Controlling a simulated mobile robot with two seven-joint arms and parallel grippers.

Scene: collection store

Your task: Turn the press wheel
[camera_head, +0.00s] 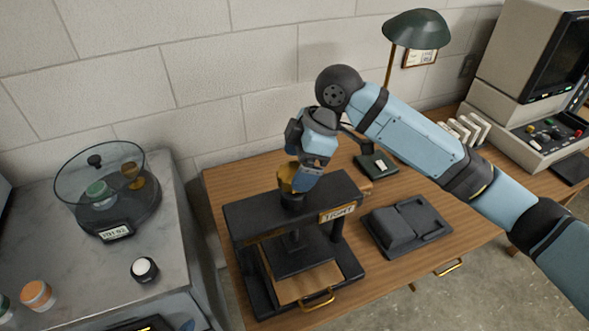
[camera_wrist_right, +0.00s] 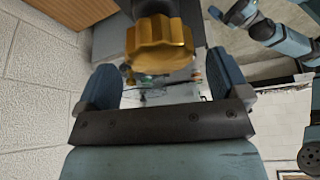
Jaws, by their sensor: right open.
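The black press (camera_head: 295,245) stands on the wooden desk, with a labelled top beam and a plate below it. Its brass-coloured wheel (camera_head: 286,178) sits on top of the press and is partly hidden by my right gripper (camera_head: 298,180) in the head view. In the right wrist view the ridged wheel (camera_wrist_right: 160,42) shows near the top middle, and my right gripper (camera_wrist_right: 165,85) is open with one finger to either side of the view. The wheel appears just beyond the fingertips; I cannot tell whether they touch it.
A dark tray-like device (camera_head: 408,226) lies on the desk (camera_head: 385,270) right of the press. A green lamp (camera_head: 416,30) and a computer terminal (camera_head: 530,90) stand behind. At left, a grey counter (camera_head: 180,215) holds a glass-covered dish (camera_head: 105,195) and small jars (camera_head: 37,294).

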